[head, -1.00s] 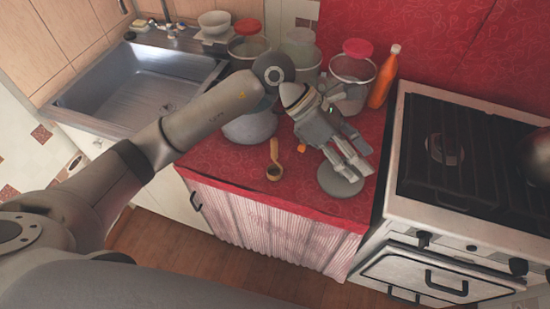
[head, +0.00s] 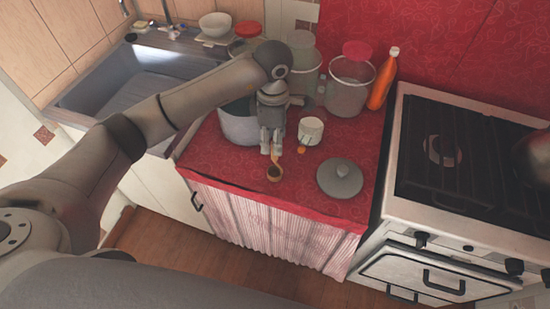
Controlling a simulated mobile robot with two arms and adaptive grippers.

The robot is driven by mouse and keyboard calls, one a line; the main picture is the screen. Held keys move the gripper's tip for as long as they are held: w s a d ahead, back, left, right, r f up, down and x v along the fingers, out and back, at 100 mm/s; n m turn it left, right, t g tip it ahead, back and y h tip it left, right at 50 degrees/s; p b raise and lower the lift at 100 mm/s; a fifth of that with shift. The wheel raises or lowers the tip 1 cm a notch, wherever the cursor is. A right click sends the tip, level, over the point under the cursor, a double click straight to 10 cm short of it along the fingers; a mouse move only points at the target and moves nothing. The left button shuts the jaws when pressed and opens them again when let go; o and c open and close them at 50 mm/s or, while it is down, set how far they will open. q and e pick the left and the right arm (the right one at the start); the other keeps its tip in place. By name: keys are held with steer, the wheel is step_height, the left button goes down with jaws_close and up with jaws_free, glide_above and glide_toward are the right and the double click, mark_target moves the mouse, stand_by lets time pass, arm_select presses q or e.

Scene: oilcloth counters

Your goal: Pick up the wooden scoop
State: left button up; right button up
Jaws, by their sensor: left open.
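The wooden scoop (head: 273,174) stands or lies on the red counter near its front edge, with its round dark-centred bowl toward me and its handle pointing back. My left gripper (head: 271,151) is open and points down at the handle end of the scoop. Its fingertips are at or just above the handle; I cannot tell whether they touch it. The fingers partly cover the upper handle. My right gripper is out of the picture.
A white mug (head: 311,131) stands close right of the gripper, and a grey lid (head: 340,179) lies further right. A grey pot (head: 238,128) is left behind my gripper. Jars (head: 349,88) and an orange bottle (head: 384,80) stand at the back. The stove (head: 465,150) borders the right.

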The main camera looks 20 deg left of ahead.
mark_target(275, 161)
arm_select(q)
steer(key=f+p, duration=0.1)
steer(key=f, duration=0.2)
steer(key=shift+w+d+f+p, duration=0.1)
steer(key=shift+d+f+p, duration=0.1)
steer(key=shift+f+p, duration=0.2)
steer(key=shift+f, duration=0.55)
jaws_close()
steer(key=shift+r, duration=0.1)
